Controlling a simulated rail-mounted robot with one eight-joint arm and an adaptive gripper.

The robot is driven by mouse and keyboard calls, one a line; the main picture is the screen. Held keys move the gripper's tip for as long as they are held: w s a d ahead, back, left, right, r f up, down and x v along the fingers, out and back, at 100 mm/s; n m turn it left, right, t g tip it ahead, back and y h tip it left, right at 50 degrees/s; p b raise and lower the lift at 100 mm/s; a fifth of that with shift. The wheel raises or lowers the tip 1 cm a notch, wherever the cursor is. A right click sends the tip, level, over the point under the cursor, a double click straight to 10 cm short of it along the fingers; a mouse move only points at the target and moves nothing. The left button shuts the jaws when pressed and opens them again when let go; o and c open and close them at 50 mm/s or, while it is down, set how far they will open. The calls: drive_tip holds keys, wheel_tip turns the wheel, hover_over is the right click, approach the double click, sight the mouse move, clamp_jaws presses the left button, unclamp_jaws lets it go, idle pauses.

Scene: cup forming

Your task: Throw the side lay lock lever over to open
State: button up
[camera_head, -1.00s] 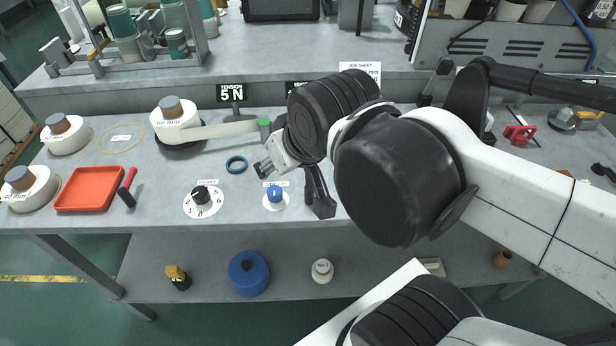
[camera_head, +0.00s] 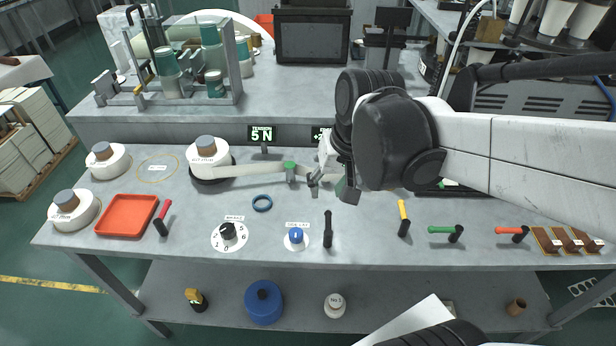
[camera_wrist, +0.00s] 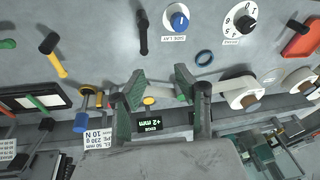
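A black lever (camera_head: 328,230) stands just right of the blue knob (camera_head: 296,237), whose label appears to read SIDE LAY. I take this lever for the side lay lock lever. In the head view it runs roughly front to back. The lever (camera_wrist: 142,32) and the blue knob (camera_wrist: 177,18) also show at the top of the wrist view. My gripper (camera_head: 330,184) is above the bench, farther back than the lever and apart from it. In the wrist view its two green-padded fingers (camera_wrist: 158,86) are spread with nothing between them.
A yellow lever (camera_head: 403,218), a green lever (camera_head: 444,231) and an orange lever (camera_head: 512,233) stand to the right. A black dial (camera_head: 228,233) and a blue ring (camera_head: 262,203) lie to the left. A pale strip (camera_head: 262,172) and display (camera_head: 262,134) are behind.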

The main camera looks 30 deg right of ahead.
sight(329, 220)
drive_tip(key=d+r+m+g+y+p, duration=0.1)
drive_tip(key=d+m+g+p, duration=0.1)
drive_tip(key=d+p, duration=0.15)
drive_tip(key=f, duration=0.4)
drive_tip(key=w+a+f+b, duration=0.1)
drive_tip(key=f, duration=0.4)
drive_tip(key=f+b, duration=0.1)
drive_tip(key=f, duration=0.3)
drive_tip(key=shift+w+a+f, duration=0.2)
drive_tip(key=shift+w+a, duration=0.05)
drive_tip(key=shift+c, duration=0.5)
clamp_jaws()
